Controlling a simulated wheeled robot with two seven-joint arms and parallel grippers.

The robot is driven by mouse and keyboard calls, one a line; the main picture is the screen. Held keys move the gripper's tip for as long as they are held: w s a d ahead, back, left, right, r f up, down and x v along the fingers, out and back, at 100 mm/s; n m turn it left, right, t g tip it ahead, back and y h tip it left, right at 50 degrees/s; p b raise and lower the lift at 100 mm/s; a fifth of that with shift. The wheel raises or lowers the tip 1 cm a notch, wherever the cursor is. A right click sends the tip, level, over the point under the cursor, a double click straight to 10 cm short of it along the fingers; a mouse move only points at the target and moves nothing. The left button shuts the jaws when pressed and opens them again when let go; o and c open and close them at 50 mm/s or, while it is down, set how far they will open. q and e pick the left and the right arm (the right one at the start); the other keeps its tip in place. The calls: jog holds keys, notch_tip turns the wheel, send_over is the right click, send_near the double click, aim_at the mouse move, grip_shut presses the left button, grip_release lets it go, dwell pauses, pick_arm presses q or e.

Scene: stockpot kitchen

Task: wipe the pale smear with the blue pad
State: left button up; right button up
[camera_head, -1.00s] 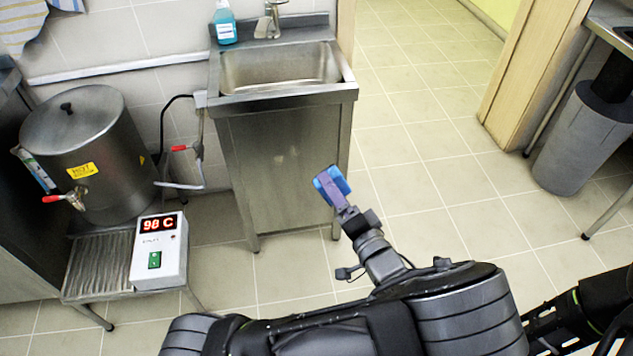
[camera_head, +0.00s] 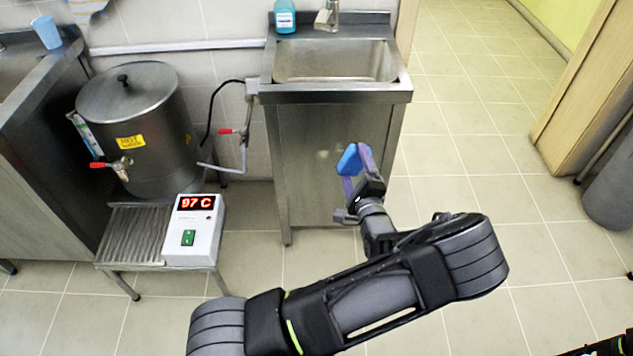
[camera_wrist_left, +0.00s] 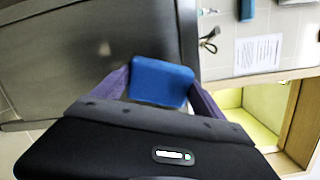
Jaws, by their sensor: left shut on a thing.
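The blue pad (camera_head: 352,158) is held between the purple fingers of my left gripper (camera_head: 357,166), in front of the sink cabinet's right part. In the left wrist view the pad (camera_wrist_left: 160,82) sits between both fingers, with the metal cabinet front beyond it. A faint pale smear (camera_head: 322,154) shows on the cabinet front, left of the pad in the head view. A small pale mark also shows in the left wrist view (camera_wrist_left: 104,48). I cannot tell whether the pad touches the cabinet. My right gripper is not in view.
The sink cabinet (camera_head: 310,190) stands against the wall. To its left are a hot steel boiler (camera_head: 145,105) with red-handled taps and a control box (camera_head: 193,230) reading 97 C on a low stand. Open tiled floor (camera_head: 470,150) lies to the right.

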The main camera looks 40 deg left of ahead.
pick_arm(q)
jog(key=w+a+f+m+h, duration=0.1)
jog(key=w+a+f+m, duration=0.1)
jog(key=a+f+m, duration=0.5)
jog(key=m+t+h+b, duration=0.1)
jog(key=m+t, duration=0.1)
jog(key=m, duration=0.2)
send_near(316, 152)
jog(key=s, duration=0.1)
jog(key=shift+s+d+r, duration=0.15)
jog(key=shift+s+d, duration=0.05)
jog(key=shift+d, duration=0.3)
jog(key=shift+b+x, duration=2.3)
jog(key=shift+x, duration=0.75)
jog(key=shift+b+x, duration=0.4)
jog(key=shift+x, duration=0.5)
